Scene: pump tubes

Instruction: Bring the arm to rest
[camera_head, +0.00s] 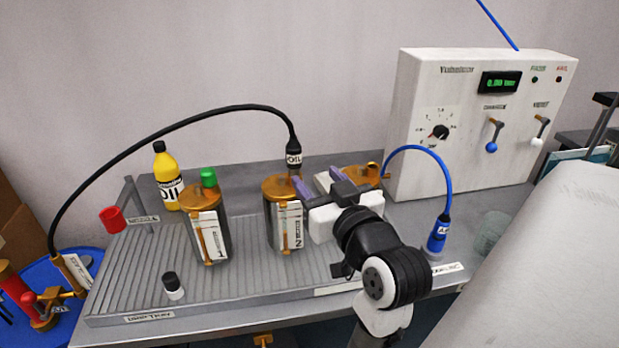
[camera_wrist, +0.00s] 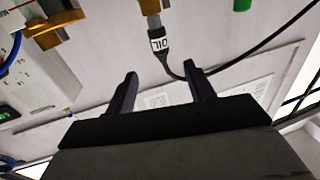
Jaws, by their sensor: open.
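My gripper (camera_head: 316,181) is open and empty beside the top of the middle pump (camera_head: 270,217), marked 2. In the wrist view its two dark fingers (camera_wrist: 160,72) are spread apart with nothing between them. The black OIL hose connector (camera_head: 293,156) sits upright on the middle pump's top fitting, just beyond the fingertips. It also shows in the wrist view (camera_wrist: 158,43), apart from the fingers. My arm reaches in from the front and hides most of a third gold-topped pump (camera_head: 368,171).
The left pump (camera_head: 207,228) has a green cap. A yellow oil bottle (camera_head: 168,178) stands behind it. A black-capped vial (camera_head: 173,287) is on the ribbed drip tray (camera_head: 130,262). A white test panel (camera_head: 470,115) and blue-hose connector (camera_head: 437,238) are right. The black hose (camera_head: 130,135) arches leftward.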

